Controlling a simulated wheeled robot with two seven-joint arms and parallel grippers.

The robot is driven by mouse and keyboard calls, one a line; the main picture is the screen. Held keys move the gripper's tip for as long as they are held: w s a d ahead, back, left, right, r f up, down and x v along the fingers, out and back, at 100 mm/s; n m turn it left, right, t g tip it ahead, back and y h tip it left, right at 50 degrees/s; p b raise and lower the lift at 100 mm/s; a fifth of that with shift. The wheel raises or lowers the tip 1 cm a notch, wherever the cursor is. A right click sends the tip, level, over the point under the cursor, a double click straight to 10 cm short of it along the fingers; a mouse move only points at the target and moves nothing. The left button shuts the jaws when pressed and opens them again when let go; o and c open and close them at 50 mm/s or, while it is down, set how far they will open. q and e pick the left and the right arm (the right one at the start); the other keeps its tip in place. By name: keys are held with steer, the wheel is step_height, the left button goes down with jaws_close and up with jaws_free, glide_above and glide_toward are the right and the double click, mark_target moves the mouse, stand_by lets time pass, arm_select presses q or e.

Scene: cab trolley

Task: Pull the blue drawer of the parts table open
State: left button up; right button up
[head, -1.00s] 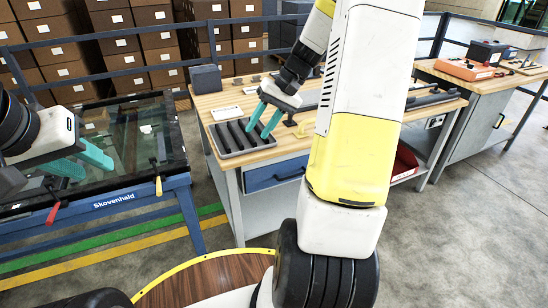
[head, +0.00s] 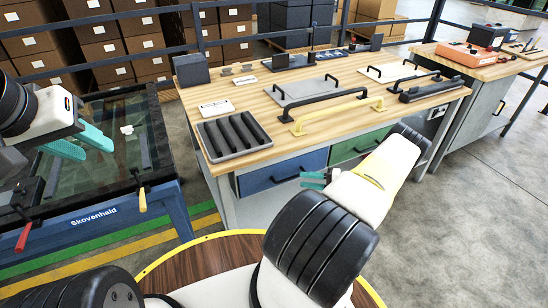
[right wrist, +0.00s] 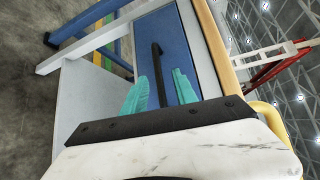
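The parts table (head: 330,128) stands ahead with its blue drawer (head: 258,179) at the front left; the drawer looks shut. Its dark bar handle shows in the right wrist view (right wrist: 157,62) across the blue front (right wrist: 184,52). My right gripper (head: 303,180) is at the drawer front, close to the handle. In the right wrist view its teal fingers are apart, with the handle's near part in line with the gap between them. I cannot tell whether they touch it. My left gripper (head: 96,154) is open and empty, over the glass-topped Skovenhald table at the left.
A green drawer (head: 350,148) is right of the blue one. The tabletop holds a grey slotted tray (head: 232,147), a yellow handle bar (head: 338,115) and dark handles. The Skovenhald table (head: 128,207) stands left. A second bench (head: 480,68) stands right. Floor between the benches is clear.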

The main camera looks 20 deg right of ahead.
mark_target(289, 179)
steer(key=x, duration=0.7)
steer(key=shift+w+a+f, duration=0.15)
steer(key=shift+w+f, duration=0.1)
jaws_close()
stand_by(1.2)
